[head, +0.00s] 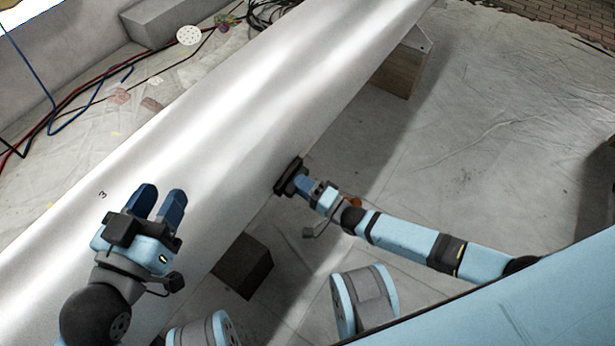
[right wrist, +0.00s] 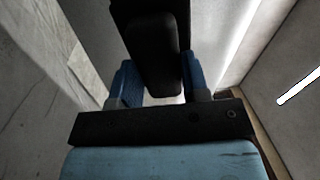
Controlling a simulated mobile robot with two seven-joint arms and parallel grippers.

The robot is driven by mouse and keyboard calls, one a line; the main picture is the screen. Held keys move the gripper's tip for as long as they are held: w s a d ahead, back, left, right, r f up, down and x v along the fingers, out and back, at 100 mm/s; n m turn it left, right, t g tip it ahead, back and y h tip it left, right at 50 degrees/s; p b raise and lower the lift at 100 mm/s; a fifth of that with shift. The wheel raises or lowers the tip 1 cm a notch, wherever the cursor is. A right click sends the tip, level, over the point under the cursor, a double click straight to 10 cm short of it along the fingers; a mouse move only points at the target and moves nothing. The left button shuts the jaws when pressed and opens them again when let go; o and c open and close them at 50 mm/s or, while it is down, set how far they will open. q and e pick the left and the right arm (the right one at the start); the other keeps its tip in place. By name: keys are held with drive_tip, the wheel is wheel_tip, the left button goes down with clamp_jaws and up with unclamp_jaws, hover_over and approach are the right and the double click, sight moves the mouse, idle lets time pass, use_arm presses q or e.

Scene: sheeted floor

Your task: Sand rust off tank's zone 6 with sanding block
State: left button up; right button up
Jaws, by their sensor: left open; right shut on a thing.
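The tank (head: 240,110) is a long, pale, shiny cylinder lying diagonally across the head view. A small number 3 (head: 103,194) is marked on it at the left; I see no 6 and no clear rust patch. My right gripper (head: 303,184) is shut on the black sanding block (head: 287,175), at the tank's near right side. The block lies against or very close to the tank; I cannot tell if it touches. It also shows between the blue fingers in the right wrist view (right wrist: 152,60). My left gripper (head: 160,203) is open and empty, over the tank near the 3.
Wooden supports stand under the tank, one at the far end (head: 401,72) and a dark one nearer (head: 243,265). Red and blue cables (head: 75,105) and a white disc (head: 189,36) lie beyond it. The sheeted floor (head: 480,130) on the right is largely clear.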

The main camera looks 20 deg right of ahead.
drive_tip(key=shift+s+a+r, duration=0.1)
drive_tip(key=shift+s+a, duration=0.05)
drive_tip(key=shift+a, duration=0.2)
drive_tip(key=shift+d, duration=0.1)
drive_tip(key=p+v, duration=0.1)
drive_tip(key=v, duration=0.5)
drive_tip(key=shift+d, duration=0.1)
drive_tip(key=shift+p+v, duration=0.35)
drive_tip(key=shift+v, duration=1.15)
